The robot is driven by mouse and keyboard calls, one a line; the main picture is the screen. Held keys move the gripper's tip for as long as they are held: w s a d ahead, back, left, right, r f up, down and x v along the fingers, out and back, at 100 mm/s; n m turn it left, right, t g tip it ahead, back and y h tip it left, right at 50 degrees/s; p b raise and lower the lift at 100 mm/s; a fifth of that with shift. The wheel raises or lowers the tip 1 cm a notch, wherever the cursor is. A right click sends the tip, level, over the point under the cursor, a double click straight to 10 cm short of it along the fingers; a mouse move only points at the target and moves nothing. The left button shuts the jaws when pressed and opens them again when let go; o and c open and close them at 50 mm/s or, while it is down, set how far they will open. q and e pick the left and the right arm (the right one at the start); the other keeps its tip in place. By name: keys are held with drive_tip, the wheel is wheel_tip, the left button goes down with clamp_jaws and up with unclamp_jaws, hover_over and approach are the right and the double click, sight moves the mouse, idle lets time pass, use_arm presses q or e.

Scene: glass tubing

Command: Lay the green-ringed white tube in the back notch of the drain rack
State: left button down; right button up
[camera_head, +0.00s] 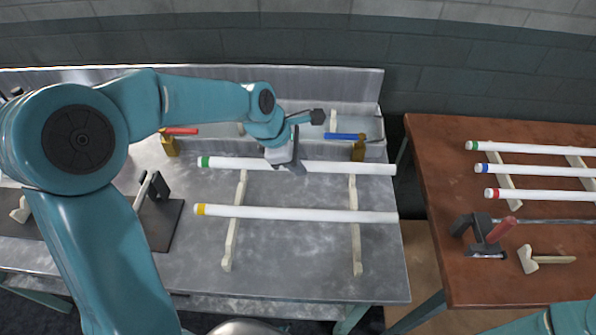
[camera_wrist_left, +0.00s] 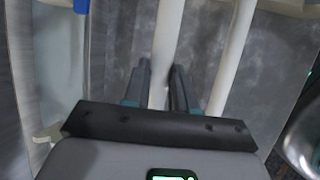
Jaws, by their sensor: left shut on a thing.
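The green-ringed white tube (camera_head: 345,168) lies left to right across the back part of the drain rack, its green ring (camera_head: 204,162) at the left end. The rack is two pale notched rails, left (camera_head: 231,240) and right (camera_head: 356,245). My left gripper (camera_head: 288,166) is shut on the tube between the rails. In the left wrist view the fingers (camera_wrist_left: 161,88) straddle the tube (camera_wrist_left: 168,40). Whether the tube is seated in the back notches or just above them, I cannot tell. My right gripper is out of view.
A yellow-ringed tube (camera_head: 290,213) lies across the rails in front. Behind are brass-coloured posts with a red bar (camera_head: 182,131) and a blue bar (camera_head: 342,136). A dark-based stand (camera_head: 162,225) is at left. The brown table (camera_head: 440,150) holds several more tubes, one green-ringed (camera_head: 520,149).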

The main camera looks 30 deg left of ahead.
use_arm(q)
drive_tip(key=shift+f, duration=2.15)
drive_tip(key=shift+w+f+b, duration=0.1)
drive_tip(key=shift+f+b, duration=0.35)
drive_tip(key=shift+f, duration=0.15)
drive_tip(key=c, duration=0.9)
unclamp_jaws()
drive_tip(key=shift+r, duration=0.1)
drive_tip(key=v, duration=1.3)
